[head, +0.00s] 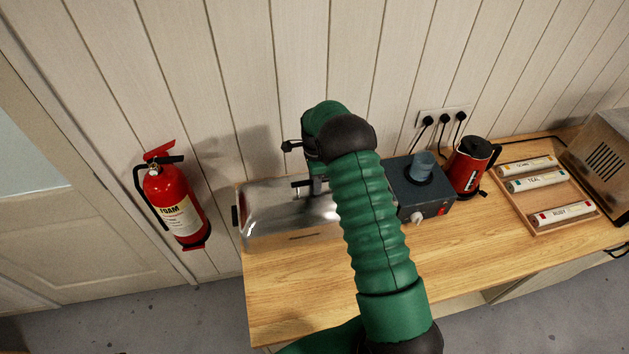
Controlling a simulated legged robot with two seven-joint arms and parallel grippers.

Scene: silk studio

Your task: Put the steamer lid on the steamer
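A long, shiny metal steamer body (262,222) lies at the left end of the wooden counter, with a dark fitting on its left end. Its right part is hidden behind my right arm. I cannot tell whether the shiny top surface is the steamer lid or part of the steamer; no separate lid shows clearly. My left gripper is out of view.
Right of my arm stand a dark box with a blue cylinder (422,166) and a red kettle (468,168). Farther right are a wooden tray (566,190) with labelled tubes and a metal appliance (603,145). A fire extinguisher (174,200) hangs left. The counter front (300,290) is clear.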

